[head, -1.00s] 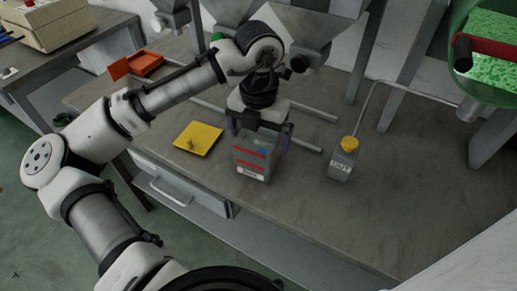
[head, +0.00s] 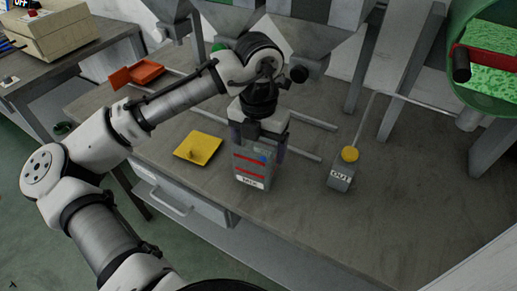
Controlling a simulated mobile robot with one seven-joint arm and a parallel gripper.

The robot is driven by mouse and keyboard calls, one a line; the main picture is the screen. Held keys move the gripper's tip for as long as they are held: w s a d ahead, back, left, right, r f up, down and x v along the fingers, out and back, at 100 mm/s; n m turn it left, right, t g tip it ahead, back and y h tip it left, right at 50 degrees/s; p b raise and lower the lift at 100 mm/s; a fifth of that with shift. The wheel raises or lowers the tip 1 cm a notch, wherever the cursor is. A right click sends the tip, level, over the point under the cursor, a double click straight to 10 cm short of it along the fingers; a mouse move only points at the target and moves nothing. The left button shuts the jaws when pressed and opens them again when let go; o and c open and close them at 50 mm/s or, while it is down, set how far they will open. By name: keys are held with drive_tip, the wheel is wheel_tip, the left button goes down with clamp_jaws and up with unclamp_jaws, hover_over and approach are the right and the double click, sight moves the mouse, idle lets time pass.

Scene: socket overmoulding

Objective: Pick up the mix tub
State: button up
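The mix tub (head: 252,170) is a grey box-shaped tub with red stripes, a blue spot near its top and a white label low on its front. It appears to stand upright on the grey bench (head: 300,215). My gripper (head: 260,147) points down over the tub, with one dark finger at its left side and one at its right. The gripper body hides part of the tub's top. I cannot tell whether the fingers touch the tub or are still apart from it.
A yellow tray (head: 198,147) holding a small piece lies to the left. An orange tray (head: 137,74) lies farther back. Hoppers (head: 315,45) hang behind; the front right bench is clear.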

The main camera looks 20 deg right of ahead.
wheel_tip(320, 180, up, 19)
drive_tip(key=p, duration=0.1)
drive_tip(key=shift+r, duration=0.15)
